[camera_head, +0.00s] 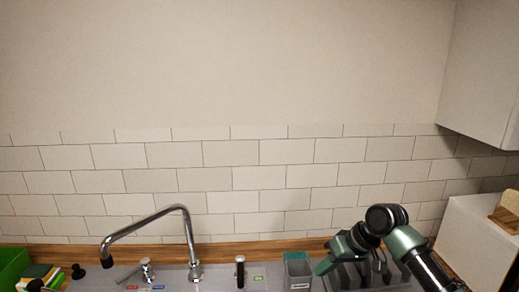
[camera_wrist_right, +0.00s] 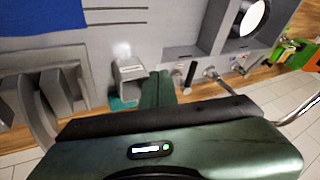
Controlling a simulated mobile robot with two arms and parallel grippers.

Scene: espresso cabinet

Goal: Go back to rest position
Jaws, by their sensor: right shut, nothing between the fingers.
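My right arm comes in from the lower right in the head view. Its green gripper (camera_head: 327,263) points down and left over the counter, just right of a small grey container (camera_head: 298,272). In the right wrist view the gripper's two green fingers (camera_wrist_right: 158,82) are together with nothing between them. The grey container (camera_wrist_right: 130,69) shows beside the fingertips there; I cannot tell whether they touch. My left gripper is not in view.
A chrome faucet (camera_head: 188,232) rises from the counter at left of centre. A green box (camera_head: 13,266) stands at the far left. A white cabinet (camera_head: 478,239) stands at the right, under a wall cupboard (camera_head: 485,75). A tiled wall (camera_head: 230,179) closes the back.

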